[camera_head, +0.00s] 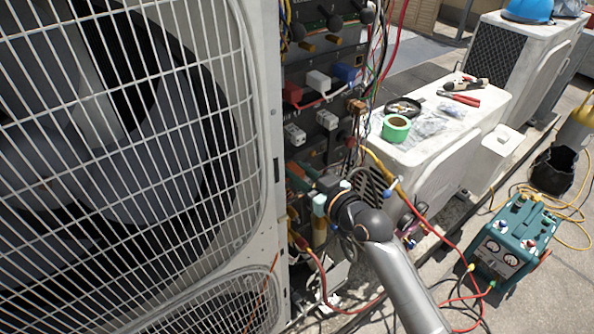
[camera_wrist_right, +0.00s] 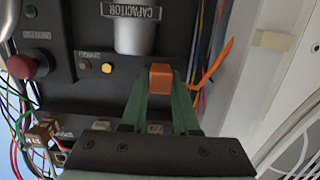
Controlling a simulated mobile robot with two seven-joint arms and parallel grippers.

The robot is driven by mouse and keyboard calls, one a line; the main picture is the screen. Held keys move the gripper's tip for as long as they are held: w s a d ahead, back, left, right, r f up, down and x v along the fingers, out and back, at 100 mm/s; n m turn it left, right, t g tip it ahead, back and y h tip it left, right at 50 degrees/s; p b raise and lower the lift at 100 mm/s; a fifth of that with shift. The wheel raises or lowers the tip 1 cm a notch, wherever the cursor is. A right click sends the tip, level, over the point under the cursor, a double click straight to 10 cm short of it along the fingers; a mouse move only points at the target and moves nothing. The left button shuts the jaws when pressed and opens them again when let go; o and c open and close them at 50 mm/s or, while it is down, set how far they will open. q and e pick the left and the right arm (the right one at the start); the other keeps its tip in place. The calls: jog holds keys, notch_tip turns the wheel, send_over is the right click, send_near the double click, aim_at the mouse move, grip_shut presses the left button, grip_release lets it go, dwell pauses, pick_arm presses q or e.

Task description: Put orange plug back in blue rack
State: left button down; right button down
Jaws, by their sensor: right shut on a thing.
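My right gripper (camera_head: 304,178) reaches into the open electrical panel beside the fan unit. In the right wrist view its green fingers (camera_wrist_right: 160,108) are shut on the orange plug (camera_wrist_right: 160,77). The plug is a small orange block between the fingertips, in front of the dark panel, below the capacitor. I cannot tell whether it touches the panel. A small blue block (camera_head: 346,73) sits higher in the panel; I cannot make out a blue rack for certain. My left gripper is not in view.
An orange strip (camera_wrist_right: 212,66) stands right of the plug. Loose wires (camera_head: 378,60) hang along the panel's right edge. The fan unit's grille (camera_head: 130,150) fills the left. A white condenser (camera_head: 440,135) carries tape and tools. A green gauge unit (camera_head: 512,240) stands at right.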

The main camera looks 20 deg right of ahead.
jog(key=shift+f+p+v, duration=0.15)
jog(key=shift+p+v, duration=0.2)
jog(key=shift+v, duration=0.55)
jog(key=shift+f+p+v, duration=0.15)
jog(key=shift+p+v, duration=0.15)
jog(key=shift+v, duration=0.65)
jog(key=shift+s, duration=0.1)
jog(key=v, duration=0.2)
jog(key=p+v, duration=0.1)
jog(key=v, duration=0.1)
jog(key=shift+f, duration=0.3)
jog(key=c, duration=1.2)
grip_release()
jog(key=shift+c, duration=0.2)
grip_shut()
